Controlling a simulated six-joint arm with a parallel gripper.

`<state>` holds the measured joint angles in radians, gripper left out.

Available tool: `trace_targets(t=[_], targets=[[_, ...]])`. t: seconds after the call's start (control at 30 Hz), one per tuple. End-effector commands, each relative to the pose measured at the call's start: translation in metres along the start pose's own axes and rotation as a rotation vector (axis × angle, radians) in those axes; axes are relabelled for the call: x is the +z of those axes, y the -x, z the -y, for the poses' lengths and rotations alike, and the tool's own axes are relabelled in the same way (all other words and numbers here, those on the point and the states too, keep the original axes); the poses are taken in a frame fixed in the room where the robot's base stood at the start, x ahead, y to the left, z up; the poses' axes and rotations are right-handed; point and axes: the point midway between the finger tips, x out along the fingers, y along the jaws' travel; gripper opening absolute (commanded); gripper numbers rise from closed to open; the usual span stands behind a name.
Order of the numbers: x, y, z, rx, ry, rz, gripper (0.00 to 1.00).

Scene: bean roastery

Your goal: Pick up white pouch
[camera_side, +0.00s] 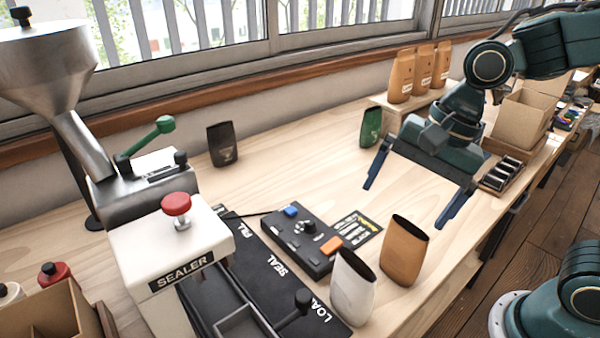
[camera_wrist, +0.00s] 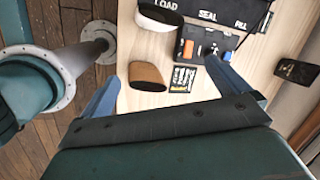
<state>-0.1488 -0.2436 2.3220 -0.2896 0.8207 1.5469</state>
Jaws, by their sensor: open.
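The white pouch (camera_side: 353,289) stands upright with its top open, at the front of the table by the LOAD end of the black sealer mat. My gripper (camera_side: 413,207) is open and empty above the table, behind and to the right of the white pouch in the side view. In the wrist view my gripper's blue fingers (camera_wrist: 167,85) are wide apart, and the white pouch lies beyond them.
A brown pouch (camera_side: 404,250) stands close beside the white one, nearer my gripper. A control box (camera_side: 300,241) lies behind the white pouch. The sealer (camera_side: 165,250) is at left. Black (camera_side: 222,145) and green (camera_side: 371,127) pouches stand farther back. The middle back table is clear.

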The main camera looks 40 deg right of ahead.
Motion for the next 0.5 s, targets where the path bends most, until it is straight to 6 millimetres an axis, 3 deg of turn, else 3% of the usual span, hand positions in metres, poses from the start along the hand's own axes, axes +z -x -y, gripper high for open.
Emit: trace_targets(t=[0.5], targets=[[0.027, -0.041, 0.024, 0.131, -0.493, 0.089, 1.00]])
